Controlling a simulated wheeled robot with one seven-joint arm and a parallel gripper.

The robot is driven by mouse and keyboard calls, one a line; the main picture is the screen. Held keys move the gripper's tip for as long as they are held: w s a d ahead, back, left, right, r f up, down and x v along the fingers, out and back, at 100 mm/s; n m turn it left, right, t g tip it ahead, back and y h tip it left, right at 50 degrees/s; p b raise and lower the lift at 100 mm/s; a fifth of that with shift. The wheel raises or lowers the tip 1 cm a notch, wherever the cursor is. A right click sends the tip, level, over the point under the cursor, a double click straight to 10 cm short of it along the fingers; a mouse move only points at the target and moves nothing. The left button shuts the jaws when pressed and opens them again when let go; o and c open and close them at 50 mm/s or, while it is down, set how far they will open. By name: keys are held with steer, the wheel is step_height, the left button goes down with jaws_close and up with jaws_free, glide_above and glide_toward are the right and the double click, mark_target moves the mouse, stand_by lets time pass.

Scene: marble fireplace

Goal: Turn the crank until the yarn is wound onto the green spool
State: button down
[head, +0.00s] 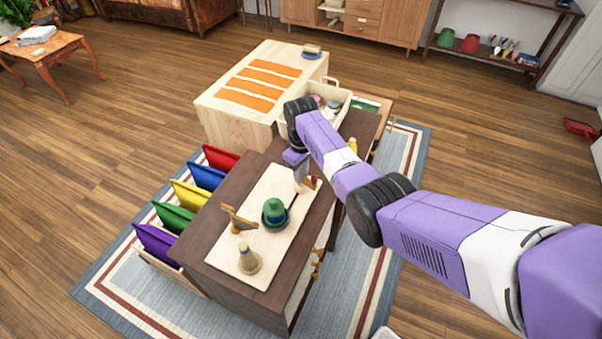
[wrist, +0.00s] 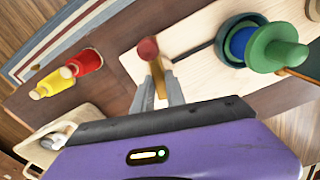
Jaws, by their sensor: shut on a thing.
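The green spool (head: 274,210) stands upright on a pale wooden board (head: 221,252). In the wrist view the green spool (wrist: 278,48) shows a blue band between its green parts; I cannot tell whether that is yarn. A dark crank arm (wrist: 190,54) runs from the spool's base towards a wooden handle with a red knob (wrist: 148,48). My gripper (wrist: 161,88) is shut on this crank handle, with the knob beyond the fingertips. In the head view my gripper (head: 303,182) is right of the spool and partly hides the handle.
Colored panels (head: 190,194) line the cabinet's left.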

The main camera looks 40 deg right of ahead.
steer(key=c, duration=1.4)
jaws_free()
steer(key=shift+o, duration=0.2)
steer(key=shift+r, duration=0.1)
steer(key=shift+r, duration=3.85)
